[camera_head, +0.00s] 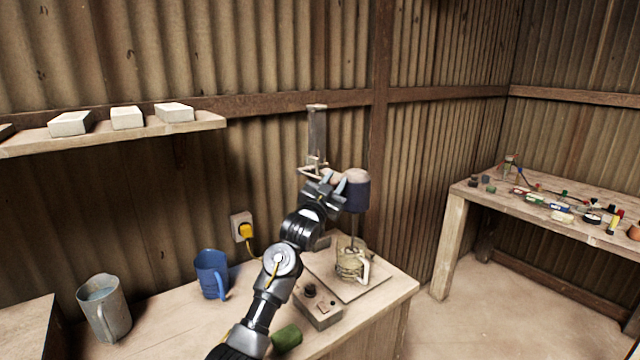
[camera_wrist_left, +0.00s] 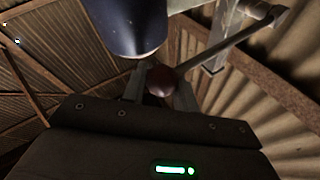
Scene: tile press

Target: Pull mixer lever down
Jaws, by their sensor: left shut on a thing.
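The mixer has a dark blue motor head (camera_head: 356,194) with a pale top, beside an upright metal column (camera_head: 317,135). A glass jug (camera_head: 351,266) stands under the head on the bench. My left gripper (camera_head: 328,182) is up beside the motor head and hides part of the mixer. In the left wrist view the fingers are shut on the lever's dark red knob (camera_wrist_left: 163,81). The lever's rod (camera_wrist_left: 225,42) runs from the knob up to the right, and the blue head (camera_wrist_left: 128,25) is close above. My right gripper is not in view.
The bench (camera_head: 385,302) also holds a blue jug (camera_head: 211,275), a grey jug (camera_head: 103,308), a small control box (camera_head: 318,306) and a green object (camera_head: 286,338). A shelf (camera_head: 205,121) with pale blocks is on the wall. A cluttered side table (camera_head: 470,195) stands at right.

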